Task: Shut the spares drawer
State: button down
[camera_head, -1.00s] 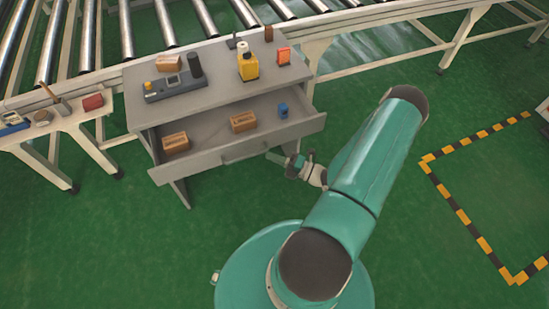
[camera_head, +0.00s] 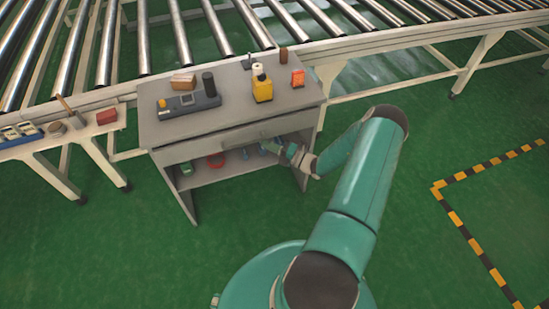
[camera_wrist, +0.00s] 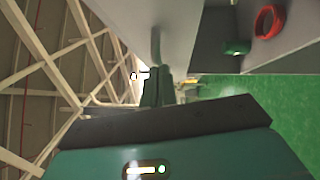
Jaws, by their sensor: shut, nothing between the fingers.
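The spares drawer (camera_head: 220,143) is in the grey workbench (camera_head: 225,117). In the head view its front sits flush under the bench top, and its contents are hidden. My gripper (camera_head: 285,147) is shut and empty, close against the right part of the drawer front. In the wrist view my gripper (camera_wrist: 154,85) points at the grey drawer front (camera_wrist: 178,35), with a bar-like handle near the fingertips. I cannot tell whether the fingertips touch it.
The lower shelf holds a red ring (camera_head: 216,160) and a green item (camera_head: 186,169). A side table (camera_head: 60,137) stands left; a roller conveyor (camera_head: 400,45) runs behind.

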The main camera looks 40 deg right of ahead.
aim_at(264, 138)
jog(key=w, duration=0.1)
jog(key=w+d, duration=0.1)
jog(key=w, duration=0.1)
jog(key=shift+w+d+r, duration=0.1)
jog(key=shift+w, duration=0.3)
